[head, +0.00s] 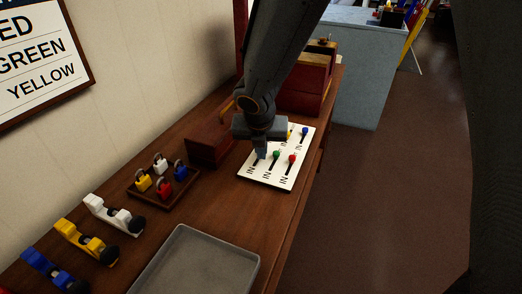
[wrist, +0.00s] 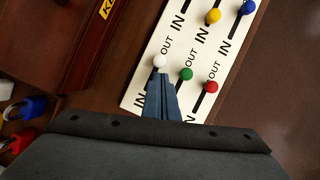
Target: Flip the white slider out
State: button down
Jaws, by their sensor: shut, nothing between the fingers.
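A white panel (wrist: 133,92) with several slotted sliders lies on the wooden bench; it also shows in the head view (head: 249,174). The white slider's knob (wrist: 159,61) sits at the OUT end of its slot, close beside the OUT label. My gripper (wrist: 160,77) is shut and empty, pointing down at the panel on the IN side of the white knob. Its tips are very close to the knob; I cannot tell whether they touch. In the head view my gripper (head: 262,153) hides the white knob.
The green knob (wrist: 186,74) and red knob (wrist: 212,87) stand close to the right of my fingers. The yellow (wrist: 213,16) and blue (wrist: 247,7) knobs are farther up. A tray of padlocks (head: 163,182) and a grey tray (head: 196,262) lie on the bench.

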jog(key=s, duration=0.3)
jog(key=shift+s+a+r, duration=0.2)
jog(key=shift+s, duration=0.05)
jog(key=p+v, duration=0.1)
jog(key=v, duration=0.8)
jog(key=shift+r+p, duration=0.3)
jog(key=s+d+f+m+g, duration=0.1)
jog(key=s+d+f+m, duration=0.2)
jog(key=d+m, duration=0.8)
jog(key=s+d+f+m+g, duration=0.2)
jog(key=s+d+m, duration=0.5)
jog(key=m, duration=1.7)
jog(key=shift+s+d+f+m+g, duration=0.2)
jog(key=shift+d+f+m+g, duration=0.15)
jog(key=shift+d, duration=2.05)
